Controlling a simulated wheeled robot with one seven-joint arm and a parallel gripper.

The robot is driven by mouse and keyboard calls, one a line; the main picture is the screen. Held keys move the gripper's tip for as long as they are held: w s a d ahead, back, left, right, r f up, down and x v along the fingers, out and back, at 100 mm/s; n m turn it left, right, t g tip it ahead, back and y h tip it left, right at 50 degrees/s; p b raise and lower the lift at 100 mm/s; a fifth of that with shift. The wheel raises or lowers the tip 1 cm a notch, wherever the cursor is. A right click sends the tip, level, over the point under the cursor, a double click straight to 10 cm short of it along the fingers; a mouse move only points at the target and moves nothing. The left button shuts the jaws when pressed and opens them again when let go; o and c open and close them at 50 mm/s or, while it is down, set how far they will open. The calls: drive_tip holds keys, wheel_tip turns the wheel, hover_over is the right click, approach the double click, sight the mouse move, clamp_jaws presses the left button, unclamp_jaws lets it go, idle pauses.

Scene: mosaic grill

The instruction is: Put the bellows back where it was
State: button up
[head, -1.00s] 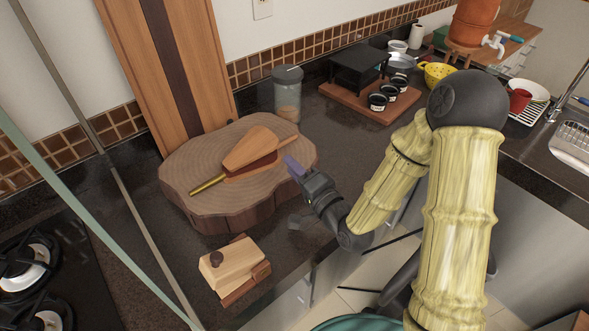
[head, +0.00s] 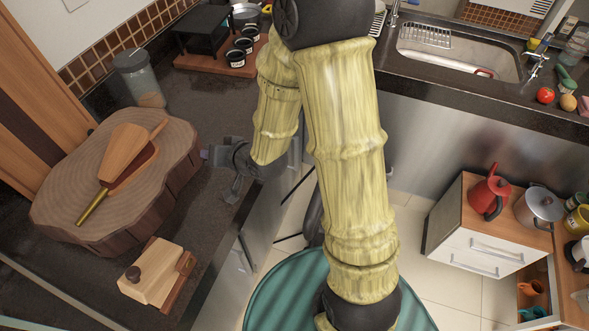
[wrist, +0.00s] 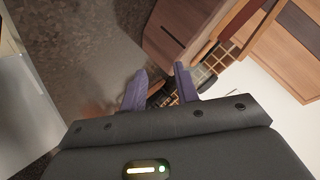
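The bellows (head: 126,158) is wooden, with a reddish-brown middle and a brass-coloured nozzle. It lies flat on a thick round wood slab (head: 62,205) on the dark counter, in the left of the head view. My gripper (head: 205,154) is just right of the slab, apart from the bellows. In the wrist view, the two purple fingers of my gripper (wrist: 160,86) stand apart with nothing held between them.
A wooden box with a dark knob (head: 153,272) sits at the counter's front edge. A glass jar (head: 138,78) stands behind the slab, and a tray with small black pots (head: 240,62) stands farther back. A low cabinet (head: 470,250) stands at right. Counter right of the slab is clear.

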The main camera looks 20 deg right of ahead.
drive_tip(key=s+d+r+n+g+h, duration=0.1)
drive_tip(key=s+d+r+g+h, duration=0.2)
drive_tip(key=s+d, duration=1)
drive_tip(key=d+g+h, duration=0.2)
drive_tip(key=g+h, duration=0.1)
drive_tip(key=g, duration=0.1)
drive_tip(key=shift+s+d+n, duration=0.2)
drive_tip(key=shift+n, duration=0.2)
drive_tip(key=shift+a, duration=0.1)
